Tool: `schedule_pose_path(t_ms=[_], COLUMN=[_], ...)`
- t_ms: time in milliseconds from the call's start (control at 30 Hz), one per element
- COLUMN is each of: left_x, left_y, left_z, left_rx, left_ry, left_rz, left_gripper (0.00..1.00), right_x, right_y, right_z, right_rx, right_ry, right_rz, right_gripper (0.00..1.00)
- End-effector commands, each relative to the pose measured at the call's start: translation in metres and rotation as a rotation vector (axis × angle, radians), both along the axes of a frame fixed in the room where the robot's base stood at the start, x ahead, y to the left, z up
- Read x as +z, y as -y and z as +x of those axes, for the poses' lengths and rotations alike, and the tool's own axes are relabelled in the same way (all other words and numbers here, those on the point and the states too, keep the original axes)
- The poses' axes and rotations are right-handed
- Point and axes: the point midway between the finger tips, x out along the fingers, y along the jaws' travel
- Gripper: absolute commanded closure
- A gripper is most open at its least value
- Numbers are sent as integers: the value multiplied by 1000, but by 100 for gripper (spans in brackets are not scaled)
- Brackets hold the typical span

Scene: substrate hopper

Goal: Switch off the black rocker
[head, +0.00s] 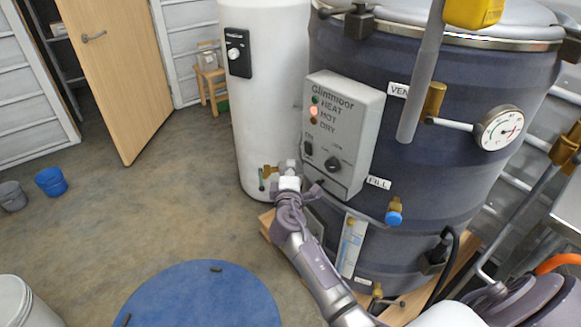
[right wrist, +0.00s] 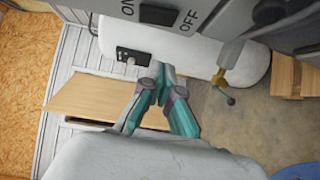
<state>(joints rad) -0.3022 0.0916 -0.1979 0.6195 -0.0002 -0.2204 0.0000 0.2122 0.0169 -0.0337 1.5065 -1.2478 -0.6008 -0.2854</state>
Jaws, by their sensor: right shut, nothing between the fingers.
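The black rocker (head: 308,148) is on the lower left of the grey Glintmoor control box (head: 345,110), left of a black round knob (head: 333,163). In the right wrist view the rocker (right wrist: 158,14) is at the top edge, between the ON and OFF labels. I cannot tell which way it is tilted. My right gripper (head: 288,182) is below and a little left of the rocker, apart from it. In the right wrist view its teal fingers (right wrist: 159,76) are shut with nothing between them. My left gripper is not in view.
The box is on a dark blue vessel (head: 470,120) with a gauge (head: 499,128) and a blue-capped outlet (head: 394,213). A lamp by HOT glows. A white tank (head: 265,110) with a tap (head: 268,172) stands close on the left. Floor farther left is mostly clear.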

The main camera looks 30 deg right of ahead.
Motion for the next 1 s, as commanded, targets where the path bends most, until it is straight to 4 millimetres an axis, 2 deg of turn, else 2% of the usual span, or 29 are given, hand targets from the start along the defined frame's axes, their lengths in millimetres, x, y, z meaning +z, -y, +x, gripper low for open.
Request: schedule_pose_path(t_ms=[67, 167, 400, 500, 700, 1000], left_x=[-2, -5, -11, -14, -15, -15], left_y=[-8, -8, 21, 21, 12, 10], left_z=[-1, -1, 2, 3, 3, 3], left_rx=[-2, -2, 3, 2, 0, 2], left_ry=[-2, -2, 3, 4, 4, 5], left_rz=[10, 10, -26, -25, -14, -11], left_gripper=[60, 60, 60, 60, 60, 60], right_x=[-3, -5, -9, -9, -8, -8], right_y=[-6, -14, -34, -41, -45, -46], right_z=[-11, -24, -58, -68, -77, -77], right_rx=[0, 1, 1, 1, -1, 0], right_ry=[-1, -2, -1, -1, -1, -1], right_rz=[1, 1, 3, 2, 0, 0], right_gripper=[100, 100, 100, 100, 100, 100])
